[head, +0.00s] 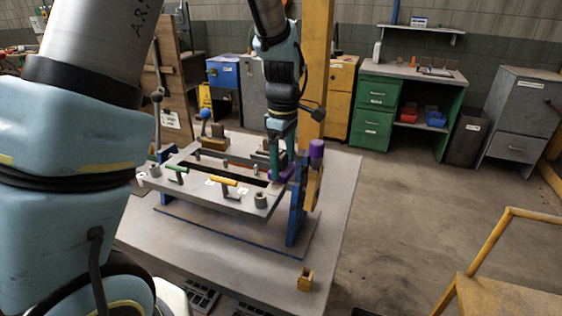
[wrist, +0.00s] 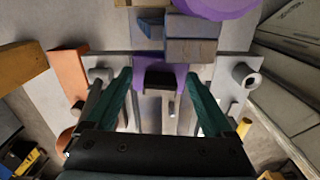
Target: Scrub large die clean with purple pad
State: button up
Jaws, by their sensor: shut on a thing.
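The purple pad (head: 281,176) is at the right end of the grey slotted steel plate of the bench frame. It also shows in the wrist view (wrist: 146,73), with a dark block-like part on it between my fingers. My gripper (head: 276,172) points down over this end of the frame, its teal fingers closed on the pad. In the wrist view, my gripper (wrist: 160,80) has one finger on each side of the pad. The pad's underside is hidden, so I cannot tell whether it touches the plate. I cannot tell for certain which part is the large die.
A blue upright (head: 297,212) with a purple-topped post (head: 316,150) stands close right of my gripper. A small yellow-brown block (head: 305,280) lies at the front right of the grey table (head: 335,215).

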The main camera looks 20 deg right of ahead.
jog(key=shift+w+d+f+p, duration=0.1)
jog(key=shift+w+d+p, duration=0.3)
jog(key=shift+w+d, duration=0.55)
jog(key=shift+s+a+f, duration=0.25)
jog(key=shift+s+a, duration=0.9)
jog(key=shift+s, duration=0.05)
jog(key=shift+c, duration=0.6)
jog(key=shift+s+a+r+p, duration=0.2)
jog(key=shift+s+a+p, duration=0.3)
jog(key=shift+s+a, duration=1.6)
jog(key=shift+d, duration=0.1)
jog(key=shift+r, duration=0.1)
jog(key=shift+s+r, duration=0.1)
jog(key=shift+r, duration=2.9)
